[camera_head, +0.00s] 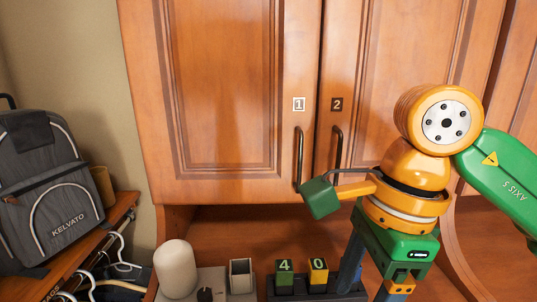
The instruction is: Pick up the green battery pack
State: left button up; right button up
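A small green block marked 4 (285,271) stands upright in a dark holder at the bottom centre. It is the only loose green block I see, and I cannot tell for sure that it is the battery pack. An orange block marked 0 (318,270) stands just to its right. My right gripper (366,284) points down to the right of these blocks, with its lower end cut off by the picture edge. Its fingertips do not show clearly. My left gripper is not in view.
Wooden cabinet doors (229,84) with dark handles stand shut behind my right arm. A pale rounded object (176,268) and a small grey open cup (242,276) stand left of the blocks. A grey backpack (42,190) sits on a shelf at left, with hangers below.

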aim_at(284, 283)
jog(key=k, duration=1.1)
